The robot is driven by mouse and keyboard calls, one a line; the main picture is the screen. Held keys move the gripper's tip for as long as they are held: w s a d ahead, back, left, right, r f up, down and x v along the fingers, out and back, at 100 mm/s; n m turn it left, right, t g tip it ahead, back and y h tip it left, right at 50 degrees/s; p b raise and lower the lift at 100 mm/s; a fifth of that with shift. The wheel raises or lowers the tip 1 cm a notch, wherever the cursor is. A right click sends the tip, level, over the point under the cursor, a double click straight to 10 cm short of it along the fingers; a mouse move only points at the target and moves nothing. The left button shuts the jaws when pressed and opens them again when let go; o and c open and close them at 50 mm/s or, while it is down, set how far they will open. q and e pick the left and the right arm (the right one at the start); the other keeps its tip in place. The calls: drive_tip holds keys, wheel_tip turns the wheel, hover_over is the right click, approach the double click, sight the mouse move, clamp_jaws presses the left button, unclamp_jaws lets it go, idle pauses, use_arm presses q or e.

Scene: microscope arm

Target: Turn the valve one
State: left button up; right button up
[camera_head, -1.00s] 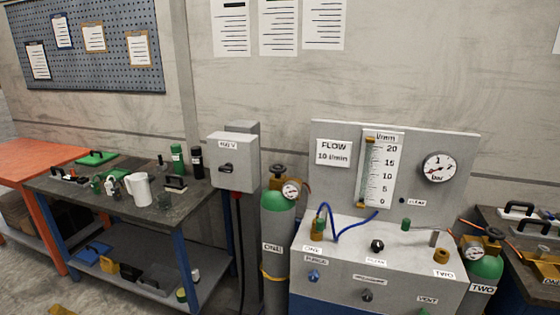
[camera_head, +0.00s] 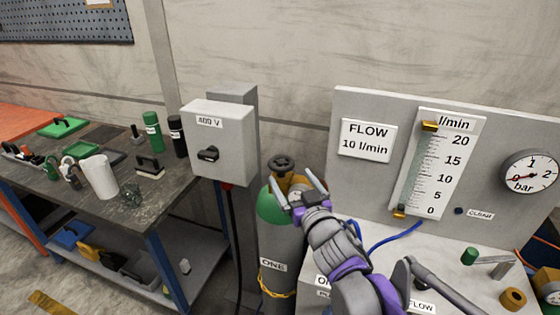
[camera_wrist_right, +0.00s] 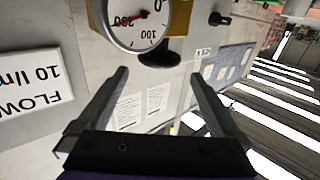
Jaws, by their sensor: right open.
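Valve one is a dark handwheel (camera_head: 281,163) on a brass body (camera_head: 290,180) atop the green-shouldered cylinder labelled ONE (camera_head: 272,210). In the right wrist view its dark wheel (camera_wrist_right: 160,52) shows beyond the fingertips, roughly centred between them. My right gripper (camera_head: 292,184) is open and empty, just in front of the brass body; I cannot tell whether it touches anything. In the wrist view its two fingers (camera_wrist_right: 158,76) are spread wide. The cylinder's round gauge (camera_wrist_right: 135,18) shows there upside down, but is hidden behind my gripper in the head view. My left gripper is out of view.
A grey 400 V box (camera_head: 220,140) stands left of the cylinder. To the right are the flow panel with its scale (camera_head: 437,170), a bar gauge (camera_head: 530,172) and a blue hose (camera_head: 395,238). A cluttered workbench (camera_head: 165,195) is at left.

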sight(271, 158)
drive_tip(key=p+x, duration=0.1)
drive_tip(key=x, duration=0.7)
drive_tip(key=shift+w, duration=0.2)
drive_tip(key=c, duration=1.1)
drive_tip(key=shift+f+b, duration=0.2)
drive_tip(key=shift+b, duration=0.25)
drive_tip(key=n+g+y+b, duration=0.1)
drive_tip(key=b, duration=0.3)
drive_tip(key=n+y+b, duration=0.1)
drive_tip(key=y+b, duration=0.1)
drive_tip(key=b, duration=0.2)
drive_tip(key=shift+w+d+f+g, duration=0.1)
drive_tip(key=shift+d+g, duration=0.05)
drive_tip(key=shift+g, duration=0.25)
drive_tip(key=shift+n+g+y, duration=0.4)
drive_tip(key=shift+n+y, duration=0.3)
drive_tip(key=shift+y, duration=0.1)
drive_tip(key=shift+r+n+g+y, duration=0.25)
drive_tip(key=shift+n+g+y, duration=0.85)
drive_tip(key=shift+g+y, duration=0.15)
